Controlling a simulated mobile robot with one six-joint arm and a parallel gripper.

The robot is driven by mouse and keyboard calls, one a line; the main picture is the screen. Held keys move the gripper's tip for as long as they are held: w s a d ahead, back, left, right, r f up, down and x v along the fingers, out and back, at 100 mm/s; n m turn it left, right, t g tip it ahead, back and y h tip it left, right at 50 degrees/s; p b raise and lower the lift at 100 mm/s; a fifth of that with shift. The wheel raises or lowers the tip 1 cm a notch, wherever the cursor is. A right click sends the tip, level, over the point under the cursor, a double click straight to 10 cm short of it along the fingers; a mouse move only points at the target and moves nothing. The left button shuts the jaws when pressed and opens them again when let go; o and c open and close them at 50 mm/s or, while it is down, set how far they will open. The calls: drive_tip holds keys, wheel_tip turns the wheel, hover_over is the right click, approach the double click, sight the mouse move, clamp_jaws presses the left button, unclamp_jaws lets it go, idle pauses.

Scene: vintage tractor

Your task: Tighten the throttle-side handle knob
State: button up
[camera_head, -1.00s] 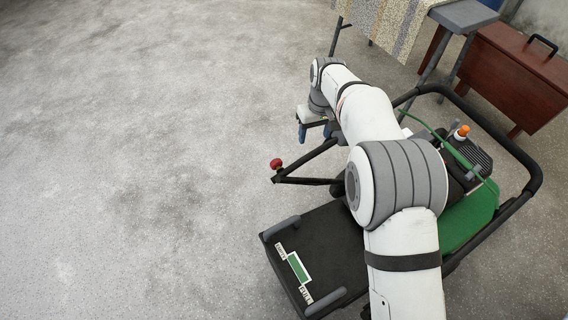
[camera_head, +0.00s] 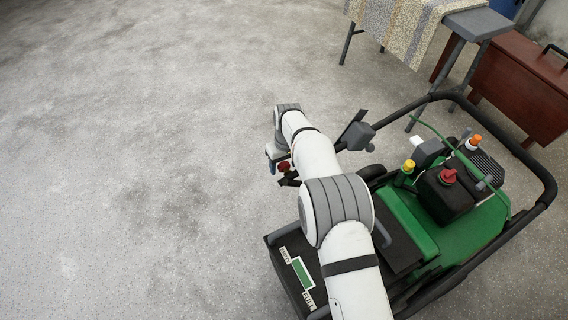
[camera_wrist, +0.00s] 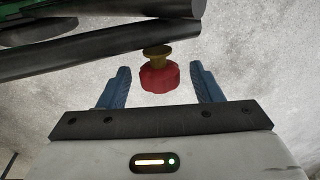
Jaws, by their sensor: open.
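A red lobed knob (camera_wrist: 159,78) with a yellowish collar sits at the underside of a dark handle bar (camera_wrist: 100,51) in the wrist view. My gripper (camera_wrist: 159,68) has its two blue fingers spread apart, one on each side of the knob. Gaps show between the fingers and the knob, and nothing is held. In the head view my gripper (camera_head: 272,159) is beside the red knob (camera_head: 285,167), left of the machine. My arm covers much of the handle bars there, and I cannot tell which side is the throttle side.
The black and green machine (camera_head: 408,220) stands to the right, with a tubular frame (camera_head: 546,185) around it. A grey box (camera_head: 358,135) sits on a dark bar right of my arm. A cloth-covered bench (camera_head: 400,25) stands behind. The floor (camera_head: 120,160) at left is clear.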

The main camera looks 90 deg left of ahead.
drive_tip(key=shift+c, duration=0.2)
drive_tip(key=c, duration=1)
drive_tip(key=shift+o, duration=0.2)
drive_tip(key=shift+s+f+t+y+b, duration=0.15)
drive_tip(key=shift+t+y+b, duration=0.45)
drive_tip(key=shift+t, duration=0.4)
drive_tip(key=shift+t+b, duration=0.3)
drive_tip(key=shift+t, duration=0.2)
drive_tip(key=o, duration=1)
drive_tip(key=shift+p+v, duration=0.35)
drive_tip(key=shift+v, duration=3.7)
